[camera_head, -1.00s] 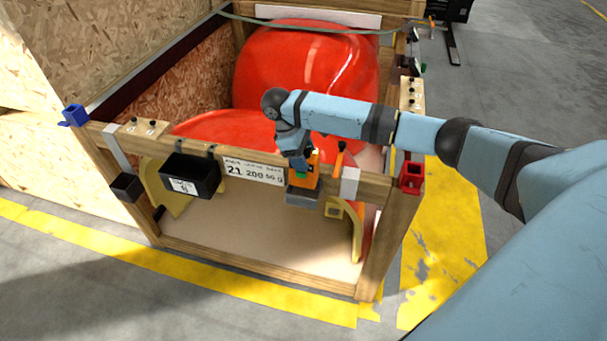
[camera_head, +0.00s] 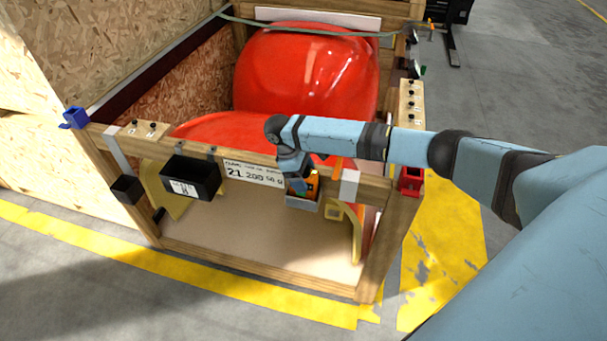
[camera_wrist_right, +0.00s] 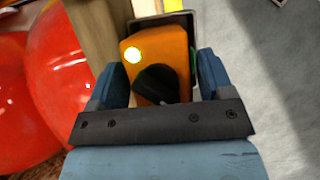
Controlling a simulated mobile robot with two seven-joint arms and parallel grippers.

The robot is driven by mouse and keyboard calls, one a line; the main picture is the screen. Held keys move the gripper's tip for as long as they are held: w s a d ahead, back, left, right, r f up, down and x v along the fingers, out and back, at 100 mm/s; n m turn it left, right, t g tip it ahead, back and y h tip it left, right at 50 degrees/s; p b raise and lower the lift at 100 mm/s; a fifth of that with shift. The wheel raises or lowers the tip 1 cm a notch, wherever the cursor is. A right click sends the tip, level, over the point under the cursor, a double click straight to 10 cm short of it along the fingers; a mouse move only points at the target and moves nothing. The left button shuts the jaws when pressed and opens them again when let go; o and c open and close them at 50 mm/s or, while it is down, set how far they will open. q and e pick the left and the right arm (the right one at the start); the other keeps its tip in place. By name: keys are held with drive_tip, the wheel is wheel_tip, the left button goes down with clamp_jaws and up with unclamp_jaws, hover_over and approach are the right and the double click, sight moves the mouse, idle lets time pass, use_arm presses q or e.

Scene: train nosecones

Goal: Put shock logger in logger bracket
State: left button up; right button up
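The shock logger (camera_wrist_right: 152,55) is an orange block with a black knob and a lit green-yellow lamp. The logger bracket (camera_head: 303,201) is a grey holder on the front beam of the crate, right of the number label. The logger sits low at the bracket in the head view (camera_head: 314,184), its lower part hidden. In the right wrist view the bracket's dark rim (camera_wrist_right: 187,22) shows behind it. My right gripper (camera_wrist_right: 160,75) has one blue finger close against each side of the logger and appears shut on it. My left gripper is out of view.
The wooden crate (camera_head: 250,275) holds large red nosecones (camera_head: 305,75). A black box (camera_head: 190,177) hangs on the front beam to the left. A blue corner piece (camera_head: 75,117) and a red one (camera_head: 411,181) sit at the front corners. The floor right of the crate is clear.

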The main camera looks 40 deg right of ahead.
drive_tip(key=shift+o, duration=0.5)
drive_tip(key=shift+r, duration=0.1)
drive_tip(key=shift+w+r, duration=0.1)
drive_tip(key=shift+r, duration=0.15)
drive_tip(key=v, duration=1.1)
drive_tip(key=s+a+f+t+y, duration=0.3)
drive_tip(key=s+a+f, duration=0.4)
drive_tip(key=a+f, duration=0.3)
drive_tip(key=s+a+f+t+y, duration=0.35)
drive_tip(key=s+a+f, duration=0.35)
drive_tip(key=a+f, duration=0.25)
drive_tip(key=s+d+m+t, duration=0.2)
drive_tip(key=s+t, duration=0.2)
drive_tip(key=s, duration=0.4)
drive_tip(key=s+d+m+t, duration=0.3)
drive_tip(key=s+t, duration=0.1)
drive_tip(key=s, duration=0.4)
drive_tip(key=shift+b, duration=0.35)
